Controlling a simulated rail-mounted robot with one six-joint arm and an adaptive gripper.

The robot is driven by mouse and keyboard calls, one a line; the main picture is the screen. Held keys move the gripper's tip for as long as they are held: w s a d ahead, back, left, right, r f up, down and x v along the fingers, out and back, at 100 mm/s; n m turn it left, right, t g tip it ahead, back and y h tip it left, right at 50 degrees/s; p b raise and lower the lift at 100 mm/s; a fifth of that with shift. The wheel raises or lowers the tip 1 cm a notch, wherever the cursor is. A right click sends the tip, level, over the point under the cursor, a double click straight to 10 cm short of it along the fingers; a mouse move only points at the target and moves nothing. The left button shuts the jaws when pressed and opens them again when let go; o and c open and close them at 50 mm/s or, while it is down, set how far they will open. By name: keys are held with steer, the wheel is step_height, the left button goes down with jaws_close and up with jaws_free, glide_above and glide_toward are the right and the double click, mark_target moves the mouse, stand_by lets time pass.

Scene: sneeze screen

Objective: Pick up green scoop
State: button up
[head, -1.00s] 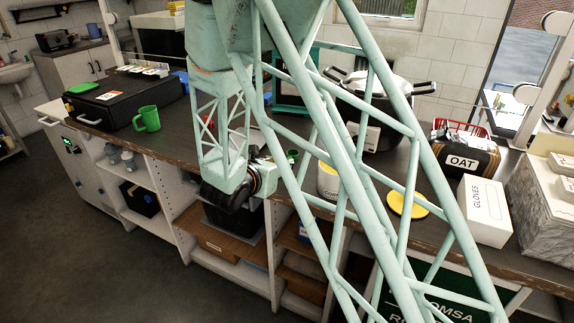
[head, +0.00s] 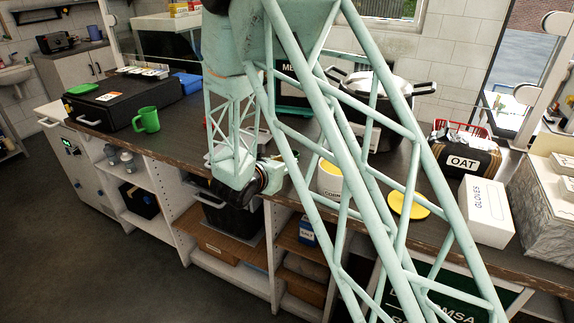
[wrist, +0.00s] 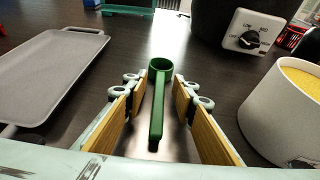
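The green scoop (wrist: 157,103) lies on the dark counter in the wrist view, its round cup at the far end and its handle pointing back toward me. My gripper (wrist: 159,95) is open, with one wood-toned finger on each side of the scoop. The handle lies between the fingers with a gap on both sides; I cannot tell the height difference. In the head view my arm's lattice links cover the scoop, and the gripper's fingers are hidden.
A white tub with yellow contents (wrist: 285,110) stands close on the right. A grey tray (wrist: 50,75) lies on the left. A slow cooker (wrist: 245,35) is behind at the right. The head view also shows a green mug (head: 147,119) and a yellow disc (head: 409,205).

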jaws_close()
steer(key=shift+r, duration=0.15)
step_height(320, 180, up, 10)
steer(key=p, duration=0.2)
stand_by(0.6)
stand_by(0.5)
